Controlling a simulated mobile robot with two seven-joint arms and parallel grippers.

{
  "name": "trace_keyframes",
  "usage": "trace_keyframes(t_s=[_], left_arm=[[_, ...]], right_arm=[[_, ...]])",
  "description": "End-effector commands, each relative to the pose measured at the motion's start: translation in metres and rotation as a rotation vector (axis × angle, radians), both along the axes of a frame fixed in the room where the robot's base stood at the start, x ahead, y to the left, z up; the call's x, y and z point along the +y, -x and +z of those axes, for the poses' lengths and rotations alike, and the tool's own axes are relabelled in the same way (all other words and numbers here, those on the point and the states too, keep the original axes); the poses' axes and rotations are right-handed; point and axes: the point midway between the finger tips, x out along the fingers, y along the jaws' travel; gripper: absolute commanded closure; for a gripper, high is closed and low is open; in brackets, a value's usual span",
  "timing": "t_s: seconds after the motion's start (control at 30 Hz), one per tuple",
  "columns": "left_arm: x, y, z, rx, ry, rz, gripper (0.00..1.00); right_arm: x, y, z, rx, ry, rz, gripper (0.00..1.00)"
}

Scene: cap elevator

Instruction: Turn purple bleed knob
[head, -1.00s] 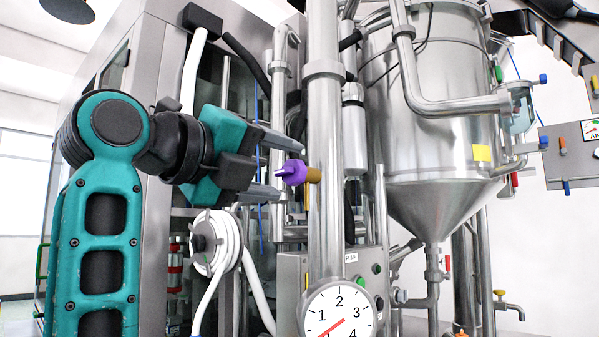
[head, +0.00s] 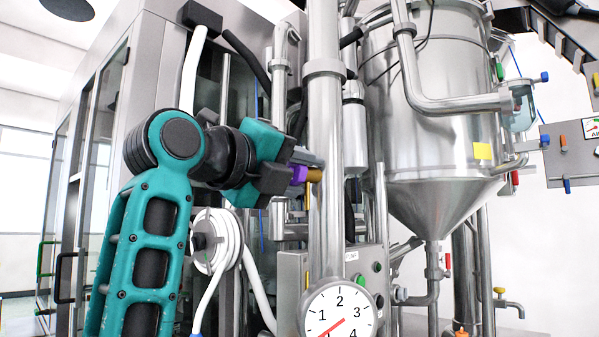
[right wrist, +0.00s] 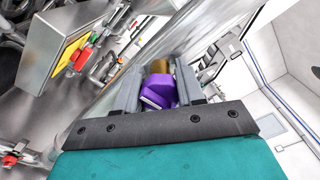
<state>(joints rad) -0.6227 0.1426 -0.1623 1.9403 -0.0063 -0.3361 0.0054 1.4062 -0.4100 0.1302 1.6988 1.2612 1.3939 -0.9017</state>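The purple bleed knob (head: 299,174) sits on a brown-gold fitting (head: 315,175) beside the tall steel pipe. My right gripper (head: 300,180) is at the knob in the head view, and its fingers and dark blocks partly hide it. In the right wrist view the purple knob (right wrist: 160,93) lies between the two grey fingers of my right gripper (right wrist: 160,88), with almost no gap on either side. The gripper looks shut on the knob. The fitting shows just beyond it. My left gripper is not in view.
A vertical steel pipe (head: 325,130) stands right behind the knob. A pressure gauge (head: 339,312) is below it. A coiled white hose (head: 213,245) hangs under my gripper. A large steel tank (head: 430,110) stands to the right.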

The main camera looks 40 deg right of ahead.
Motion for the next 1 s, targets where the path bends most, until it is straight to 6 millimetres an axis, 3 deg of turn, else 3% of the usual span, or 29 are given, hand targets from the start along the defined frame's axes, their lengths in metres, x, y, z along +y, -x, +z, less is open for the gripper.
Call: trace_keyframes(t_s=[0.3,0.67,1.0], left_arm=[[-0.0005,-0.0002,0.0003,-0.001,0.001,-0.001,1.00],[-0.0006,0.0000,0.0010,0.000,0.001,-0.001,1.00],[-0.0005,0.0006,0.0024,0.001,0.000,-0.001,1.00]], right_arm=[[0.0001,0.0001,0.0004,-0.001,0.001,0.000,0.93],[0.0002,0.0001,0.0008,-0.078,-0.005,0.000,0.93],[0.0003,0.0005,0.0014,-0.345,-0.028,0.001,0.93]])
